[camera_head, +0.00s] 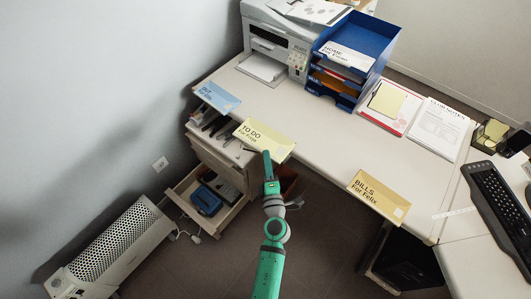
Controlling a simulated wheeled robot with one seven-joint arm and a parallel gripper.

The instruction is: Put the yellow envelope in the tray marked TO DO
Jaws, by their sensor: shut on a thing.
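My gripper (267,156) is shut on the lower edge of a pale yellow envelope (262,138) printed "TO DO". The envelope shows at the desk's front left edge, partly over the open drawers in the picture. A deeper yellow envelope (379,196) printed "BILLS For Felix" lies at the desk's front edge to the right. A blue stack of trays (369,42) stands at the back of the desk beside the printer. A white envelope printed "HOME" (347,57) lies in it, with papers below. The small labels on the tray fronts are too small to read surely.
A blue envelope (217,97) marked "OUT" lies at the desk's left edge. A printer (280,42) stands behind. Open drawers (205,190) jut out below left. A heater (108,245) stands by the wall. The desk's middle (310,128) is clear.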

